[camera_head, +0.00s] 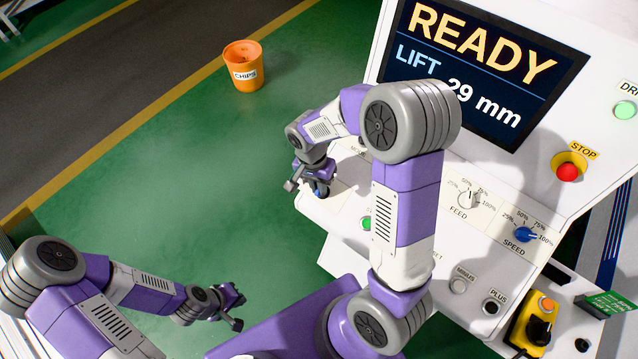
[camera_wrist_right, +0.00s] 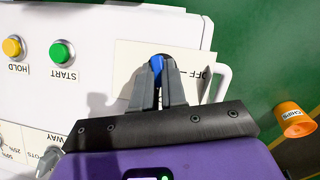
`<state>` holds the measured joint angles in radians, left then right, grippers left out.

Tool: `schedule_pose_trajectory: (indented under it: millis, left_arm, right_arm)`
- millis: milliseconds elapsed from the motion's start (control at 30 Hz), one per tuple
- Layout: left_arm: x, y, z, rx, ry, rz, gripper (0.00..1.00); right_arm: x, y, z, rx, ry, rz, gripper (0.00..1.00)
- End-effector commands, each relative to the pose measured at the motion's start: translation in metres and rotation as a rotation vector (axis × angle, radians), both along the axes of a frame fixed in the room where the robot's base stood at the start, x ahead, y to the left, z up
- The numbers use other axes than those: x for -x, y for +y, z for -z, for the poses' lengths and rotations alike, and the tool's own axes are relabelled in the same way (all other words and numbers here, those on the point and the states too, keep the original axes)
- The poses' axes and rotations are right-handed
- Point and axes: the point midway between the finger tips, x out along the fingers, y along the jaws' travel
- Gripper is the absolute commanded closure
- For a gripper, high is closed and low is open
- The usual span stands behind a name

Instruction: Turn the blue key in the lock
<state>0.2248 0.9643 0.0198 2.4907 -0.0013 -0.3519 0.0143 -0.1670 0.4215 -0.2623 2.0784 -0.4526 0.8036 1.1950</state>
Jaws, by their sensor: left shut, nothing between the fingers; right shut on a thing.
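My right gripper (camera_head: 318,188) is at the left end of the white control panel in the head view. In the right wrist view my right gripper (camera_wrist_right: 160,82) is shut on the blue key (camera_wrist_right: 156,66), which shows as a narrow blue strip between the fingers. Only a speck of the key shows in the head view. The lock is mostly hidden behind the fingers; a cream label plate (camera_wrist_right: 128,60) with the word OFF lies around it. I cannot tell the key's angle. My left gripper (camera_head: 236,302) is shut and empty, over the green floor, away from the panel.
The machine screen (camera_head: 470,70) reads READY and LIFT 29 mm. The panel carries the FEED knob (camera_head: 467,198), SPEED knob (camera_head: 525,234), red STOP button (camera_head: 568,172), and green START button (camera_wrist_right: 62,53). A white handle (camera_wrist_right: 222,82) stands beside my right fingers. An orange chips bin (camera_head: 244,66) is on the floor.

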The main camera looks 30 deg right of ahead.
Motion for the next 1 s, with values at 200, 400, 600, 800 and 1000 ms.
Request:
schedule_pose_trajectory:
  millis: [200, 400, 600, 800, 1000]
  left_arm:
    - [0.0, 0.0, -0.007, 0.0, 0.0, 0.0, 1.0]
    - [0.0, 0.0, -0.015, 0.0, 0.0, 0.0, 1.0]
    - [0.0, 0.0, -0.014, 0.0, 0.0, 0.0, 1.0]
    - [0.0, 0.0, -0.019, 0.0, 0.0, 0.0, 1.0]
    - [0.0, 0.0, -0.025, 0.0, 0.0, 0.0, 1.0]
  right_arm:
    - [0.0, 0.001, 0.0, 0.018, 0.043, -0.08, 1.0]
    - [-0.002, 0.002, 0.001, 0.053, 0.126, -0.247, 1.0]
    - [-0.002, 0.002, 0.002, 0.055, 0.132, -0.265, 1.0]
    - [-0.002, 0.003, 0.001, 0.07, 0.17, -0.337, 1.0]
    - [-0.003, 0.005, 0.003, 0.109, 0.263, -0.526, 1.0]
